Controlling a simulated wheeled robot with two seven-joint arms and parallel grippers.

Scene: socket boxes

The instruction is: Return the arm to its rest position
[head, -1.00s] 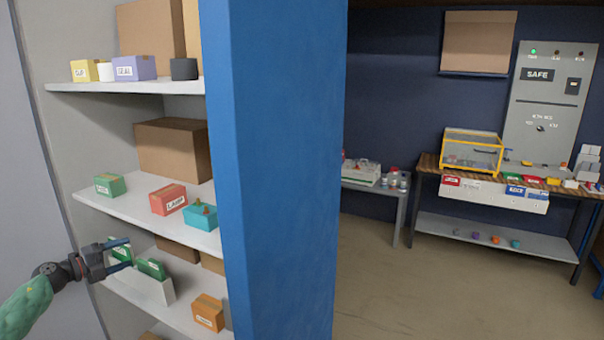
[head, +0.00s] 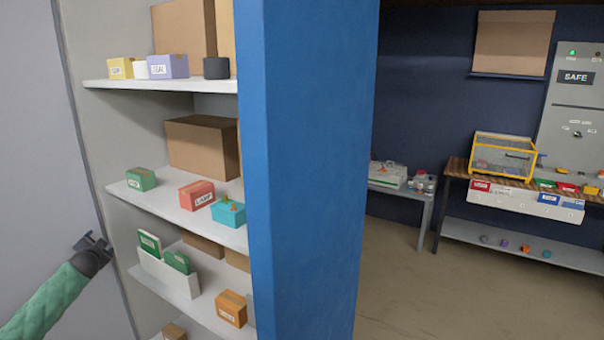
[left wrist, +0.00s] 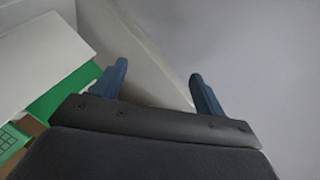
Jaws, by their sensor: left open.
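My left arm comes in at the lower left of the head view, its gripper (head: 92,243) beside the shelf's left edge, left of the white bin (head: 168,275) that holds green booklets (head: 148,243). The fingers are hard to make out there. In the left wrist view my left gripper (left wrist: 158,85) is open, its two blue fingers apart with nothing between them. A green item (left wrist: 65,95) and a white surface show at the left of that view, apart from the fingers. My right gripper is in neither view.
The shelf unit holds a green box (head: 141,179), a red box (head: 196,195), a teal box (head: 228,213) and an orange box (head: 231,308). A blue post (head: 310,170) stands to the right. A workbench (head: 455,167) is at the back. Left of the shelf is a plain grey surface.

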